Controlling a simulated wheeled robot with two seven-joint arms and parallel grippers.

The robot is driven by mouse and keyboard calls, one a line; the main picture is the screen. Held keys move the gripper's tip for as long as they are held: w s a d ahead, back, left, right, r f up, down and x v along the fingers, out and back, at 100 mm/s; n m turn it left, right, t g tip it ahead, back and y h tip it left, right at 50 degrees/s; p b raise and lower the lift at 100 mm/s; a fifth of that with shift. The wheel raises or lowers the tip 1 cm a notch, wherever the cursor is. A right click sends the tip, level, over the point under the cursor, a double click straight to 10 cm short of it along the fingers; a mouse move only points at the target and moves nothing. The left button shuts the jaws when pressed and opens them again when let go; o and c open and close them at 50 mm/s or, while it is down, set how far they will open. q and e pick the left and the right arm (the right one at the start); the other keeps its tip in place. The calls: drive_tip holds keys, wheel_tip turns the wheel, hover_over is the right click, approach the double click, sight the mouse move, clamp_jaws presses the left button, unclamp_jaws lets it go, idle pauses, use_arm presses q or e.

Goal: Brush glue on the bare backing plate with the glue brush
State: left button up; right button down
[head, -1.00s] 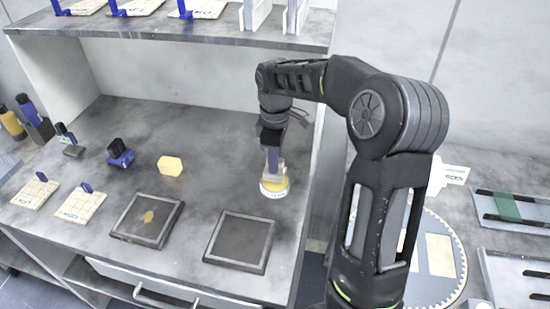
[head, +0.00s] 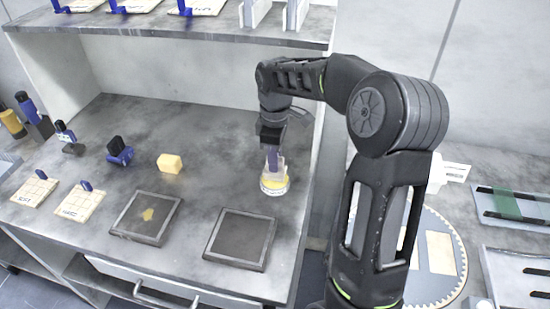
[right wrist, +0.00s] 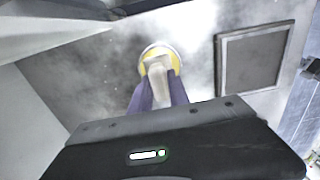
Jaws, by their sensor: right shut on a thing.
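My right gripper (head: 274,160) points down over the glue pot (head: 274,188), a small round pot with yellow glue. Its purple fingers are shut on the pale glue brush (right wrist: 159,80). The brush's lower end is at the pot's mouth; I cannot tell how deep it reaches. The pot also shows in the right wrist view (right wrist: 175,54). The bare backing plate (head: 240,239) is a dark square with a lighter rim, left of and in front of the pot. It also shows in the right wrist view (right wrist: 254,60). My left gripper is not in view.
Another dark plate (head: 146,217) with a yellowish patch lies left of the bare one. A yellow block (head: 170,163), a blue-and-black tool (head: 119,152) and labelled light tiles (head: 82,202) lie further left. A shelf (head: 180,33) overhangs the back. A toothed disc (head: 438,255) is at right.

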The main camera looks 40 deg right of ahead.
drive_tip(key=shift+f, duration=0.55)
idle(1.3)
drive_tip(key=shift+r, duration=0.15)
wheel_tip(320, 180, up, 7)
drive_tip(key=p, duration=0.5)
idle(0.9)
